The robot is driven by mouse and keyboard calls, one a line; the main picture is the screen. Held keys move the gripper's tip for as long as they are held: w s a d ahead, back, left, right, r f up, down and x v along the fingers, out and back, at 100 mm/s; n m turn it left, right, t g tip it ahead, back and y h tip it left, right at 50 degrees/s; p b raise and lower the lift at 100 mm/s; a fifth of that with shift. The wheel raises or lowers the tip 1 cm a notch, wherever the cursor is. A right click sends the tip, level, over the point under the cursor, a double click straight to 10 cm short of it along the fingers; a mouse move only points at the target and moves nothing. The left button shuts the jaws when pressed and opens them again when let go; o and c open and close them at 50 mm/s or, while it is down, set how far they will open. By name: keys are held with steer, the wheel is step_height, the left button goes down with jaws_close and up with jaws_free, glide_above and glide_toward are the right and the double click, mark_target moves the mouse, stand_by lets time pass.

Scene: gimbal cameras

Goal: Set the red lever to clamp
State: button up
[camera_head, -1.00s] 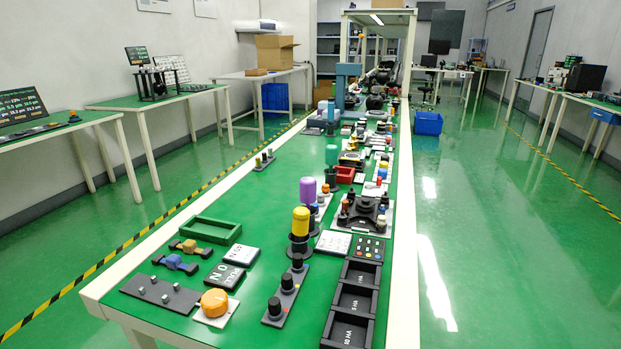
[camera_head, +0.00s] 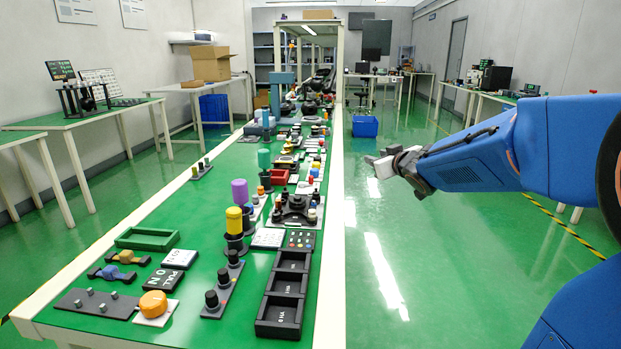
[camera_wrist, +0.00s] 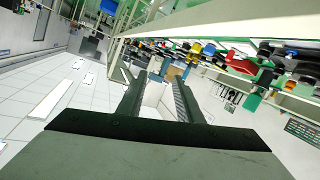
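My gripper (camera_head: 378,167) is in the air to the right of the table, over the floor aisle. In the wrist view my gripper (camera_wrist: 158,80) has its two dark fingers apart with nothing between them. That view is tilted, with the table's devices running along its upper right, beyond the fingertips.
A black three-part bin (camera_head: 265,327), a green tray (camera_head: 147,239), an orange knob (camera_head: 153,303) and a red bin (camera_head: 279,178) are on the table. A blue crate (camera_head: 365,126) stands on the floor farther back. The right aisle is otherwise clear near my arm.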

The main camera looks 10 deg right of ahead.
steer(key=w+n+y, duration=0.2)
steer(key=w+y, duration=0.1)
steer(key=w, duration=0.2)
steer(key=n+g+y, duration=0.6)
steer(key=n+y, duration=0.1)
steer(key=y, duration=0.6)
glide_toward(311, 177)
steer(key=shift+g, duration=0.3)
steer(key=x, duration=0.5)
steer(key=w+x, duration=0.1)
steer(key=x, duration=0.4)
steer(key=shift+d, duration=0.15)
steer(key=shift+c, duration=0.6)
jaws_close()
